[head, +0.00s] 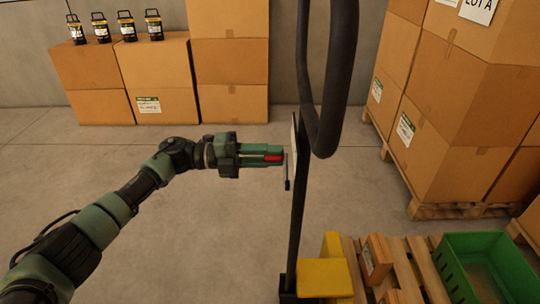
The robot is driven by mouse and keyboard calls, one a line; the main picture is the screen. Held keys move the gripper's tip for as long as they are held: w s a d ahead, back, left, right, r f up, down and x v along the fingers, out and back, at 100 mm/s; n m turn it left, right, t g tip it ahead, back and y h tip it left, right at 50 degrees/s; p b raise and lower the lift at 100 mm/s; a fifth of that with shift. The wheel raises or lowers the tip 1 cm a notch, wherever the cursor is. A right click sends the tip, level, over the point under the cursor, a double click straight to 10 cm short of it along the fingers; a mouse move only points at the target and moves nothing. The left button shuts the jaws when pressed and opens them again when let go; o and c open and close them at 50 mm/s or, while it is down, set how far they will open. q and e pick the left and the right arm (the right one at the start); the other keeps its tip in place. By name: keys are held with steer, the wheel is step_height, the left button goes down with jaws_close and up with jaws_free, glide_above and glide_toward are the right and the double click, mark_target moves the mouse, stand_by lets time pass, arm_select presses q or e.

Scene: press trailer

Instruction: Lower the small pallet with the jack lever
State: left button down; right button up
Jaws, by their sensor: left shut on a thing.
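My left gripper (274,155) comes in from the left and is shut on the red grip of the jack lever (287,172). The lever's thin dark bar hangs down beside the jack's black upright post (298,210). The jack's thick black loop handle (341,70) rises at the top centre. The small wooden pallet (357,270) lies at the lower right, next to the yellow part of the jack (325,278). How high the pallet stands above the floor cannot be told from here. My right gripper is not in view.
A green crate (447,262) and a small wooden block (376,259) are on the pallet. Stacked cartons (480,90) stand on another pallet at the right. More cartons (155,75), with several dark lanterns (127,26) on top, line the back wall. The floor at centre left is clear.

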arm_select(q)
steer(key=shift+s+d+f, duration=0.15)
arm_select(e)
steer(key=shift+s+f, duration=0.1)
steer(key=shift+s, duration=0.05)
arm_select(q)
steer(key=c, duration=1.2)
jaws_free()
steer(key=shift+d, duration=0.1)
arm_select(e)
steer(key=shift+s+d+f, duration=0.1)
arm_select(q)
steer(key=shift+a, duration=0.5)
steer(key=a, duration=0.6)
steer(key=shift+a+b, duration=0.3)
steer(key=shift+a, duration=0.1)
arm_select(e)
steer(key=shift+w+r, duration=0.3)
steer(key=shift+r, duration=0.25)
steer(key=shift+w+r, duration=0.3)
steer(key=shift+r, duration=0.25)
